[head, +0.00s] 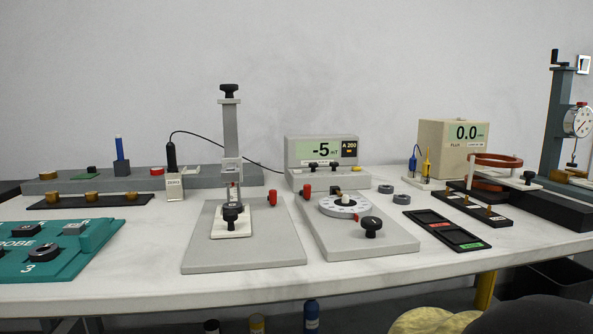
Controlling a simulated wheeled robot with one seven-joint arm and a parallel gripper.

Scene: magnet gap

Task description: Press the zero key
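A grey meter (300,180) stands at the back middle of the bench. Its green display (322,151) reads -5 mT, with A 200 in a dark panel at its right. Below the display are small dark controls, one at the left (313,166) and one at the right (335,165). Their labels are too small to read, so I cannot tell which is the zero key. A black cable runs left from the meter to a dark probe handle (171,157), standing upright at a small cream box (175,187) with faint lettering. My gripper is not in view.
In front of the meter stand a grey plate with a dial (392,238) and a plate with a tall post (230,130). Red knobs (272,194) sit near them. A cream flux meter (440,145) reads 0.0 at right. Bare bench shows along the front.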

